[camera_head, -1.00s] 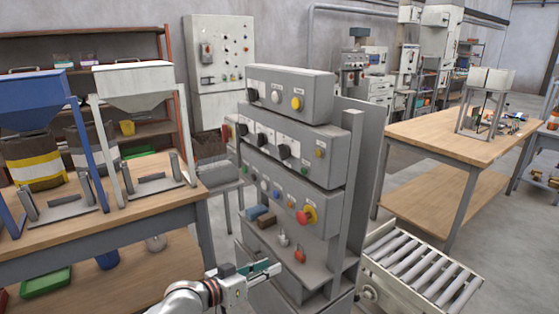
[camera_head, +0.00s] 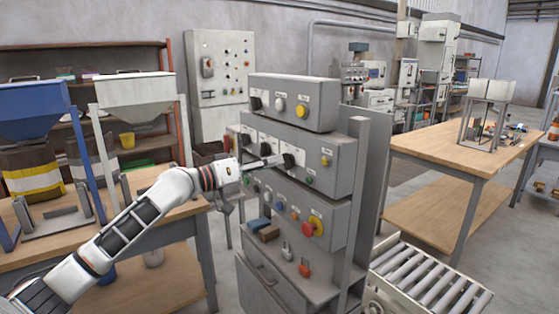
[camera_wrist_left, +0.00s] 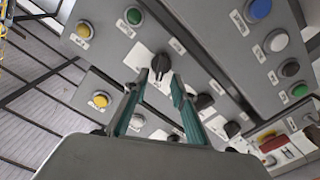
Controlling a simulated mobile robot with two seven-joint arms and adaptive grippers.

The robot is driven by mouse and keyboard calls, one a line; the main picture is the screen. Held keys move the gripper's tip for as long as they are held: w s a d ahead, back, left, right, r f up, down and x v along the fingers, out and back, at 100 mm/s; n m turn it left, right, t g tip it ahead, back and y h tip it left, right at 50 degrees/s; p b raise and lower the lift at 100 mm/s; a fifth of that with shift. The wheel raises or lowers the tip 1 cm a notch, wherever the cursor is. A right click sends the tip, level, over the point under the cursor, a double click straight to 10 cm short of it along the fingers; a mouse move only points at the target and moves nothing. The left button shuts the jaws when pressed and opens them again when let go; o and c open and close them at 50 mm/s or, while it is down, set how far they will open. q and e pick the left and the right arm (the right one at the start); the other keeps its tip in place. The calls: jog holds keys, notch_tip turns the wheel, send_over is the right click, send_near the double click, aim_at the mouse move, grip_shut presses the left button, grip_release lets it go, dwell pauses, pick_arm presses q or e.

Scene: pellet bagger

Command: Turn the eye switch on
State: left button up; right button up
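Three black rotary switches sit in a row on the middle panel box; their labels are too small to read, so I cannot tell which is the eye switch. The rightmost black switch (camera_head: 289,157) is right by my left gripper (camera_head: 272,161). In the left wrist view this black switch (camera_wrist_left: 160,65) lies just ahead of the left gripper (camera_wrist_left: 155,88), between the lines of its two teal-padded fingers. The fingers are apart with nothing held. I cannot tell whether they touch the switch. My right gripper is not in view.
A yellow button (camera_head: 326,160) and a green button (camera_head: 310,180) are right of the switch. A wooden table (camera_head: 146,186) with hoppers stands left, a roller conveyor (camera_head: 425,280) right.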

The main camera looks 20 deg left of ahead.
aim_at(287, 161)
pick_arm(q)
jog(key=x, duration=0.3)
jog(key=shift+w+d, duration=0.1)
jog(key=shift+d, duration=0.05)
grip_shut()
